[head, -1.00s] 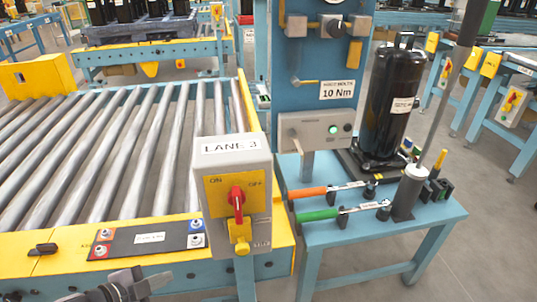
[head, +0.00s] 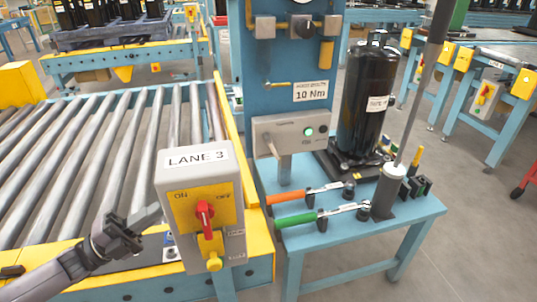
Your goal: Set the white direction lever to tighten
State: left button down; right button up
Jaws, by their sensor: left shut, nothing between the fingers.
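A pale lever (head: 271,145) is at the panel's left side and slants down. It looks like the white direction lever, but its setting cannot be read. A lit green button (head: 309,131) is to its right. My left gripper (head: 147,217) is shut and empty, at lower left in front of the rollers. It is left of the LANE 3 box and well apart from the lever. My right gripper is out of view.
The grey LANE 3 box (head: 197,165) with a red switch (head: 205,213) stands between my left gripper and the bench. Orange (head: 285,196) and green-handled (head: 297,219) tools lie on the bench (head: 345,250). A black compressor (head: 364,100) stands behind them.

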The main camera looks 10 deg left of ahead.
aim_at(267, 139)
jog(key=i+l, duration=0.25)
jog(key=i, duration=0.2)
jog(key=i+l, duration=0.2)
jog(key=i, duration=0.2)
